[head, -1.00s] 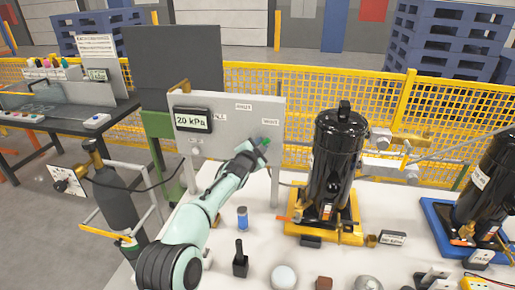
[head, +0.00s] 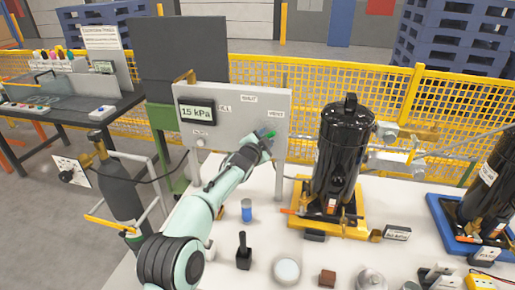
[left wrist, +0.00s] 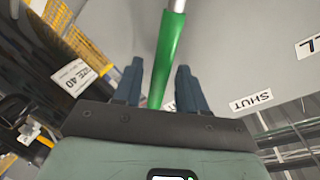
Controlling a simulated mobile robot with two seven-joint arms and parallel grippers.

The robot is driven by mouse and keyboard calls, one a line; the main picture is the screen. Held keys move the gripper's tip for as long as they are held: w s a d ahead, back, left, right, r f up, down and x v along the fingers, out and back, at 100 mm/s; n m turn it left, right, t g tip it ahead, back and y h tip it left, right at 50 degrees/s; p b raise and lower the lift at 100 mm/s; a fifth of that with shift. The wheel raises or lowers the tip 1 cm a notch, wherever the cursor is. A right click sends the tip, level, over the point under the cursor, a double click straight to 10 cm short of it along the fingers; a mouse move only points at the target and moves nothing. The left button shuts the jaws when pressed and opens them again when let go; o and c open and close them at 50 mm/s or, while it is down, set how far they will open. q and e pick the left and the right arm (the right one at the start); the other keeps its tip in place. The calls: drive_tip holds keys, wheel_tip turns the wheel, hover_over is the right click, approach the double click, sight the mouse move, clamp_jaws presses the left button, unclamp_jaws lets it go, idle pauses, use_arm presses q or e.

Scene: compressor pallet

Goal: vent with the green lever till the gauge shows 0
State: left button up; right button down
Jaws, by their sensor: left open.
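The grey panel (head: 240,122) carries a gauge (head: 197,112) that reads 15 kPa. The green lever (head: 269,134) is at the panel's right side near the VENT label (head: 276,114). In the left wrist view the green lever (left wrist: 168,60) runs from a pale rod down between the two dark fingers. My left gripper (left wrist: 157,88) is open around the lever, with a gap visible on each side. In the head view my left gripper (head: 266,142) covers part of the lever. A SHUT label (left wrist: 251,101) shows on the panel in the left wrist view. My right gripper is not in view.
A black compressor (head: 341,150) on a yellow base stands right of the panel. A blue cylinder (head: 246,210) and several small parts lie on the white table (head: 216,268). A dark gas bottle (head: 117,190) stands at left. A yellow fence (head: 390,90) runs behind.

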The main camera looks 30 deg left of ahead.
use_arm(q)
drive_tip(key=s+d+r+b, duration=0.1)
drive_tip(key=s+b, duration=0.4)
drive_tip(key=s, duration=0.7)
drive_tip(key=shift+s+d+r+b, duration=0.15)
drive_tip(key=shift+s+r+b, duration=0.1)
drive_tip(key=shift+r+b, duration=0.2)
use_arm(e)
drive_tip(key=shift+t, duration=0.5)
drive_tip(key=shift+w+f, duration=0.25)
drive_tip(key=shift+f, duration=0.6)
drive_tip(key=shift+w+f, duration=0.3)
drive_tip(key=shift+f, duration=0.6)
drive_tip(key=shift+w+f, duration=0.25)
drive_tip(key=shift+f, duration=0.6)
